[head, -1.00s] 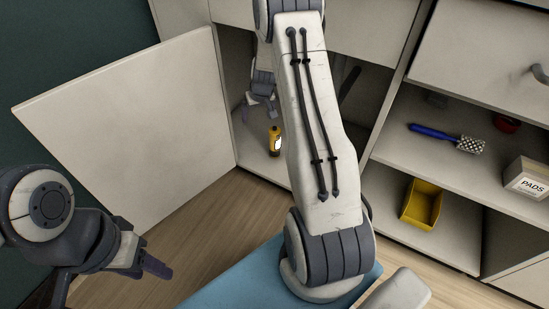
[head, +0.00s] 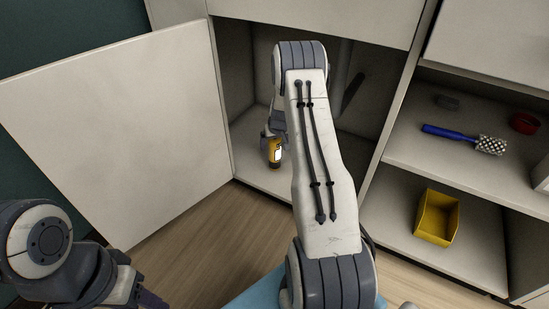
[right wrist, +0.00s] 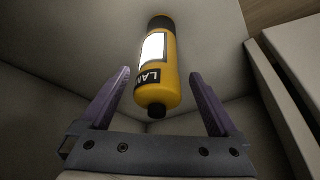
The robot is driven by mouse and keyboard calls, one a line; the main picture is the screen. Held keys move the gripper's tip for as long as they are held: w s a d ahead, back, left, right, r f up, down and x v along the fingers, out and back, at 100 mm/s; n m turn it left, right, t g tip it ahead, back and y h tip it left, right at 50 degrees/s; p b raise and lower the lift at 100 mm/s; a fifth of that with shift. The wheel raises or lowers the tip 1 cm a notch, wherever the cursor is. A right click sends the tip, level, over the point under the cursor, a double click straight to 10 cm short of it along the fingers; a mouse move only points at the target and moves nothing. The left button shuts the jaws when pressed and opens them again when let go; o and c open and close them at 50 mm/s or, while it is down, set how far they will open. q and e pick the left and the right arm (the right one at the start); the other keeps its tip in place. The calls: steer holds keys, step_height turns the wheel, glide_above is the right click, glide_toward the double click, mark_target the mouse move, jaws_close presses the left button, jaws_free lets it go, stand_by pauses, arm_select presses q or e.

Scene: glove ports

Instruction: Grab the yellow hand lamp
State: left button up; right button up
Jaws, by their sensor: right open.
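The yellow hand lamp (head: 274,153), with a white label and dark ends, stands on the floor of the open cupboard in the head view. In the right wrist view the lamp (right wrist: 158,68) shows ahead of and partly between the two purple fingers. My right gripper (right wrist: 158,100) is open there, with a finger on each side and a gap to the lamp. In the head view my right gripper (head: 268,132) is at the lamp, partly hidden by my right arm. My left gripper (head: 148,300) is at the lower left, cut by the frame's edge, far from the lamp.
An open cupboard door (head: 125,135) stands to the left. The right shelves hold a blue-handled brush (head: 465,138), a red round item (head: 524,123), a dark block (head: 446,102) and a yellow bin (head: 437,217).

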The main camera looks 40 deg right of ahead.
steer(key=b+x, duration=0.2)
steer(key=x, duration=0.1)
steer(key=shift+d+f, duration=0.1)
steer(key=shift+f, duration=0.2)
arm_select(q)
step_height(320, 180, down, 3)
arm_select(e)
steer(key=shift+r, duration=0.1)
jaws_close()
